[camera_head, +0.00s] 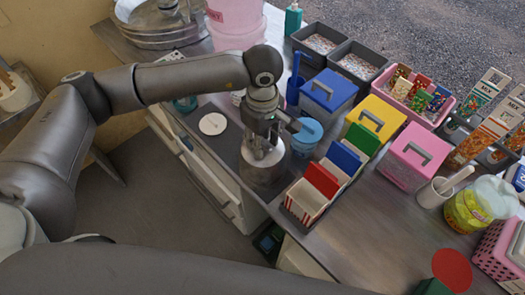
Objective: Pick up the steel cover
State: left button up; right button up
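A round steel container (262,172) stands near the front edge of the counter, with a pale, shiny round top that looks like the steel cover (274,157). My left gripper (263,148) points down right over the middle of this top, with its fingertips at or very close to it. The fingers are small and dark here, and I cannot tell whether they are closed on a knob. The cover looks seated on the container. My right gripper is not in view.
A blue-lidded tub (307,132) stands close to the right of my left gripper. Striped boxes with red, blue and green lids (321,179) stand at the right front. A white disc (213,124) lies to the left. Bare counter (370,235) shows at the front right.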

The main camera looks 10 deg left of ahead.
pick_arm(q)
jog(key=shift+d+f, duration=0.1)
jog(key=shift+c, duration=0.4)
grip_shut()
